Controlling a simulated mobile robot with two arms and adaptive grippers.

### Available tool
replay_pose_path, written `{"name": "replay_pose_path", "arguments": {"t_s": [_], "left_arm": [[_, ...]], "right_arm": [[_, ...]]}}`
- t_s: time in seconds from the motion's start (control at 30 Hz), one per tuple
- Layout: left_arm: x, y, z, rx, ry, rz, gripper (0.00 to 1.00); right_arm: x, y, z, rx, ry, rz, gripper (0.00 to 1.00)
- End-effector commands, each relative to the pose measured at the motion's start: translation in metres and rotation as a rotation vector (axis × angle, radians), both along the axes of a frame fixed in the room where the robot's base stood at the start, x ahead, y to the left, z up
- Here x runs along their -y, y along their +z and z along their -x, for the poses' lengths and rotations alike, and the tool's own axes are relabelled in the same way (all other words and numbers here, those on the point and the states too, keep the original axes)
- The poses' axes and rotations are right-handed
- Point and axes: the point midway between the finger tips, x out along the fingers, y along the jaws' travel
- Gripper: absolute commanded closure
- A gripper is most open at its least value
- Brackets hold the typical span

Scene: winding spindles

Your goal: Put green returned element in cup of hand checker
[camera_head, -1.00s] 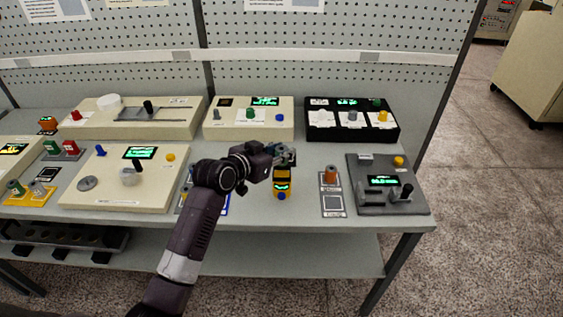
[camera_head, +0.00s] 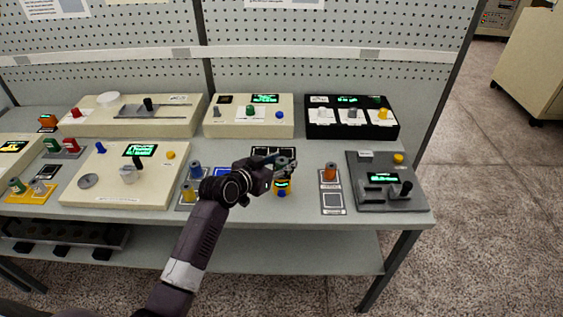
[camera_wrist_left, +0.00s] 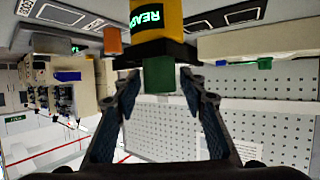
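The hand checker (camera_head: 282,185) stands on the bench with a lit green display and a blue button. Its yellow body (camera_wrist_left: 160,12) shows close up and upside down in the left wrist view, with "READY" lettering. A green element (camera_wrist_left: 159,75) sits at its black collar, in line with the body; how deep it goes is hidden. My left gripper (camera_wrist_left: 160,88) has its fingers spread on either side of the green element, with gaps visible. In the head view the left gripper (camera_head: 284,165) hides the checker's top. My right gripper is not in view.
An orange element (camera_head: 330,171) stands on a grey plate to the right, beside a dark grey device (camera_head: 386,182). A black box (camera_head: 350,119) and cream devices (camera_head: 249,117) stand behind. Other coloured elements (camera_head: 195,170) stand left of my gripper.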

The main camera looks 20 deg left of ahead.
Motion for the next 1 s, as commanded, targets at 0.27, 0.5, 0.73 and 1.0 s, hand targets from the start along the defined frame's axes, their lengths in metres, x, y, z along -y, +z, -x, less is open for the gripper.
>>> {"name": "replay_pose_path", "arguments": {"t_s": [0.27, 0.5, 0.73, 1.0], "left_arm": [[0.0, 0.001, 0.0, 0.0, 0.0, 0.0, 0.57], [-0.004, 0.007, 0.011, 0.001, 0.0, -0.002, 0.57], [-0.015, 0.02, 0.044, 0.0, 0.001, -0.004, 0.57], [-0.026, 0.037, 0.083, 0.0, -0.001, -0.004, 0.57]], "right_arm": [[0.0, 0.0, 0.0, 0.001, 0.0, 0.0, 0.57], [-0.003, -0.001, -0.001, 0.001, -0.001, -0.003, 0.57], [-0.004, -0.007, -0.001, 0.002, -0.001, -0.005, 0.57], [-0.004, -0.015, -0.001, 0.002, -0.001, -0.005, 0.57]]}}
